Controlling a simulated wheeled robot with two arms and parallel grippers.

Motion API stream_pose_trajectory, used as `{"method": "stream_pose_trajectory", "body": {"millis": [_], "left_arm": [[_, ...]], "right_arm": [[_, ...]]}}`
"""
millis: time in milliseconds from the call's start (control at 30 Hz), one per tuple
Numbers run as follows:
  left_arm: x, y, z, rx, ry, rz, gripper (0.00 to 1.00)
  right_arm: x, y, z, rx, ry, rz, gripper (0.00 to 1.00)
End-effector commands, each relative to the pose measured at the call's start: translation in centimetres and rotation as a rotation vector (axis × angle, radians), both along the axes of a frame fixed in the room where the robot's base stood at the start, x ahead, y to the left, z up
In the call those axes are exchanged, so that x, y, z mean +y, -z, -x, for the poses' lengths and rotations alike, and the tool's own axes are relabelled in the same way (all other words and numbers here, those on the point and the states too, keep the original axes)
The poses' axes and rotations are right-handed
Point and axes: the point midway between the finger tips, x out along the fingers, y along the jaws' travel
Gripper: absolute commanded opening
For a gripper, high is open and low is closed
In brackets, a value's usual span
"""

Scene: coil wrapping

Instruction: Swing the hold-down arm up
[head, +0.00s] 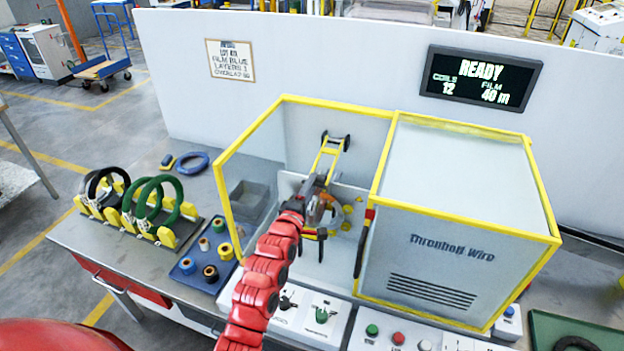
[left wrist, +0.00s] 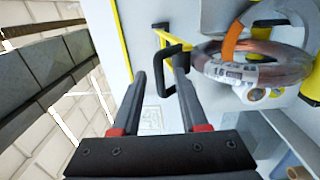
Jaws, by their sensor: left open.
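The hold-down arm (head: 328,160) is a yellow bar inside the machine's yellow-framed booth, tilted in the head view. The left wrist view shows yellow bars of it (left wrist: 168,38) and its black loop handle (left wrist: 174,70). My left gripper (head: 318,183) reaches into the booth from the front. In the left wrist view its two fingers (left wrist: 160,72) are apart, one on each side of part of the handle; contact cannot be told. A shiny wrapped coil (left wrist: 255,64) with a label sits right of the handle. In the head view my gripper partly covers the coil.
A rack of black and green coils (head: 143,208) and a blue tray of spools (head: 203,253) stand left of the booth. A closed cabinet (head: 455,220) stands right. A control panel (head: 395,335) lies in front. The wall display (head: 480,78) reads READY.

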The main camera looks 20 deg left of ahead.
Motion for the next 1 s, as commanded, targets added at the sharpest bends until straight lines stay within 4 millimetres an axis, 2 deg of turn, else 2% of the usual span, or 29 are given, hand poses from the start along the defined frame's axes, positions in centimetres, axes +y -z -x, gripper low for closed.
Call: {"method": "stream_pose_trajectory", "body": {"millis": [200,533,567,800,1000], "left_arm": [[0.0,0.0,-1.5,0.004,-0.001,0.0,0.44],[0.0,0.0,-1.8,0.0,-0.002,0.001,0.44],[0.0,0.0,-1.8,0.001,-0.002,0.001,0.42],[0.0,0.0,-1.8,0.001,-0.002,0.001,0.0],[0.0,0.0,-1.8,0.001,-0.002,0.001,0.0]], "right_arm": [[0.0,-0.4,0.0,0.0,0.0,0.0,0.3],[0.0,-0.4,0.0,0.0,0.0,0.0,0.3],[0.0,-0.4,0.0,0.0,0.0,0.0,0.3],[0.0,-0.4,0.0,0.0,0.0,0.0,0.3],[0.0,-0.4,0.0,0.0,0.0,0.0,0.3]]}}
